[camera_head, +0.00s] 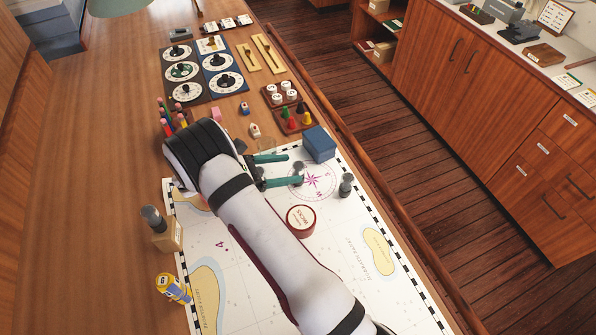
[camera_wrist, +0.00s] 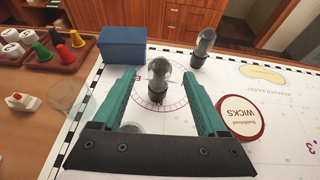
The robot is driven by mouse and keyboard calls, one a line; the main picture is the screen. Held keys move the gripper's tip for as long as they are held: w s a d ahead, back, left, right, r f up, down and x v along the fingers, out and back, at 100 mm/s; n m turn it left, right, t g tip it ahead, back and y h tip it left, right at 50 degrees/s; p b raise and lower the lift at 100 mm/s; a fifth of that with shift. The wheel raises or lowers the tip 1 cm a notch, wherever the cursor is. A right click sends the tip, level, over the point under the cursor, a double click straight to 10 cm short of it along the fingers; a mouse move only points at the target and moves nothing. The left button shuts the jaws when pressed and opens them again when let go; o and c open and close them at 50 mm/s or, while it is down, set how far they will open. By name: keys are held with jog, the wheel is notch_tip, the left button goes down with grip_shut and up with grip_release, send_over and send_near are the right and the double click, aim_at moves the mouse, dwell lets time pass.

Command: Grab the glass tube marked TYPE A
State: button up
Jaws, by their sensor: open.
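Small glass tubes with dark bases show; no TYPE A marking is readable on any. One tube (camera_wrist: 158,82) stands upright between the fingers of my gripper (camera_wrist: 159,74) in the wrist view, with space on both sides. My gripper, with teal fingers, also shows in the head view (camera_head: 292,168); it is open, low over the chart. A second tube (camera_wrist: 203,46) stands beyond the fingertips, and also shows in the head view (camera_head: 346,185). A similar grey-topped tube (camera_head: 152,218) is at the left, on or behind a tan box.
A blue box (camera_head: 319,144) stands beyond the fingertips. A red WICKS tin (camera_head: 300,220) is beside the fingers on the chart (camera_head: 345,235). Coloured cones (camera_head: 292,120) and dials (camera_head: 203,70) lie farther up the table. A wooden rail borders the right edge.

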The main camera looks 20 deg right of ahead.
jog(key=shift+x, duration=0.8)
grip_shut()
jog(key=shift+r, duration=0.1)
